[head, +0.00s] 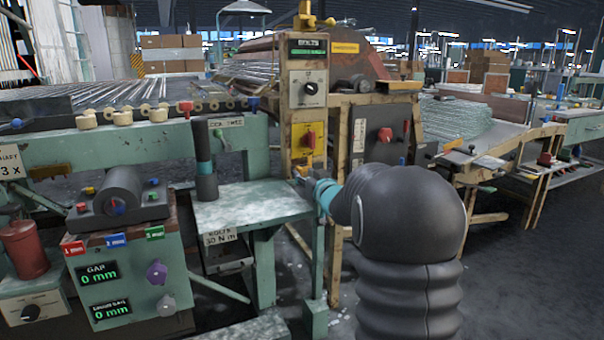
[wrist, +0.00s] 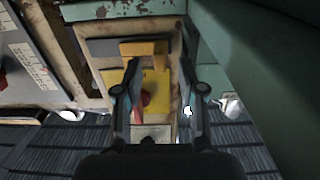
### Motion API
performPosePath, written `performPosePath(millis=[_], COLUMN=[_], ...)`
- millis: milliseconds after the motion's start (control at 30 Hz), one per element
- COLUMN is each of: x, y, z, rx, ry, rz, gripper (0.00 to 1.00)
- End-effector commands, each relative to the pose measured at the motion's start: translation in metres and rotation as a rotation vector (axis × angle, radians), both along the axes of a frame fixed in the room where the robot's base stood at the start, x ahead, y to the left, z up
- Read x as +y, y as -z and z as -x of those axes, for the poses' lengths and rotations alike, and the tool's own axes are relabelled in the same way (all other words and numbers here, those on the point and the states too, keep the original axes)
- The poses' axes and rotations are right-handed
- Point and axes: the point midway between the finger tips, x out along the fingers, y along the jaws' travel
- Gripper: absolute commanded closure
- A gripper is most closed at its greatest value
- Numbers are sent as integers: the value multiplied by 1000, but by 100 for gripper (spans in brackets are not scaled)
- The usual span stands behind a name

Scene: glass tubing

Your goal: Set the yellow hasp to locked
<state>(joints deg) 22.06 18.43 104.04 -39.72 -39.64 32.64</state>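A yellow hasp (wrist: 144,48) shows in the wrist view as a yellow-orange bar on the face of a worn cream post. Next to it is a yellow plate (wrist: 119,82) carrying a red handle (wrist: 148,98). In the head view the yellow plate (head: 298,137) with its red handle (head: 311,139) sits on the post, above my gripper. My gripper (wrist: 160,64) is open and empty in the wrist view, with its fingers pointing toward the post on both sides of the handle area. I cannot tell whether a finger touches the hasp, or which position the hasp is in.
A grey control box (head: 307,88) sits higher on the post (head: 303,117). A green table (head: 250,203) with a dark upright cylinder (head: 205,170) stands left of my gripper. A green beam fills the wrist view's right side.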

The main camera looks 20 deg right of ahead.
Motion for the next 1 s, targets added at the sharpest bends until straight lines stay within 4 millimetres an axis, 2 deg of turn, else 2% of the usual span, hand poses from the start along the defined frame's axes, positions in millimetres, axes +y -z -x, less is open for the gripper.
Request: performPosePath(millis=[200, 567, 633, 733, 1000], x=[1, 1, 1, 1, 1], y=[0, 0, 0, 0, 0], z=[-22, -27, -27, -27, -27], rx=[0, 0, 0, 0, 0], ry=[-1, 1, 1, 1, 0], rz=[0, 0, 0, 0, 0], gripper=[60, 60, 73, 98, 100])
